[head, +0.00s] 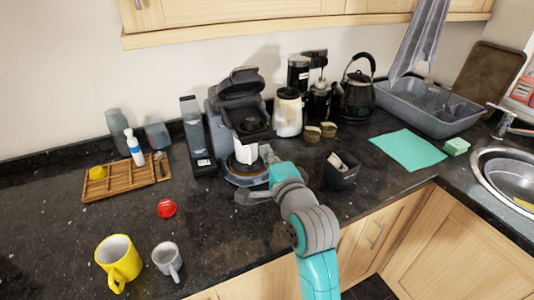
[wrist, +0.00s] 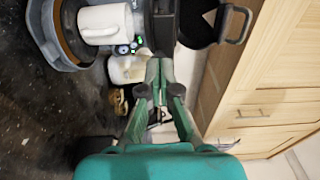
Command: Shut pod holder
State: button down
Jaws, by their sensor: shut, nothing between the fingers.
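The dark grey pod coffee machine (head: 218,125) stands against the back wall. Its top (head: 240,84) is raised, with a gap above the dark head (head: 250,122); I take this as the pod holder standing open. A white mug (head: 246,152) stands under the head on the machine's base; it also shows at the top of the wrist view (wrist: 104,24). My gripper (wrist: 158,68) is shut and empty.
A cream jar (head: 288,115), a black kettle (head: 357,98) and small pots (head: 312,133) stand right of the machine. A dark container (head: 341,172) is right of my arm. A red pod (head: 167,208), yellow mug (head: 118,262) and grey mug (head: 168,259) are at front left.

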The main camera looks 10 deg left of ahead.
aim_at(259, 141)
dwell(0.3)
jog(key=x, duration=0.8)
jog(key=shift+w, duration=0.15)
jog(key=shift+f, duration=0.1)
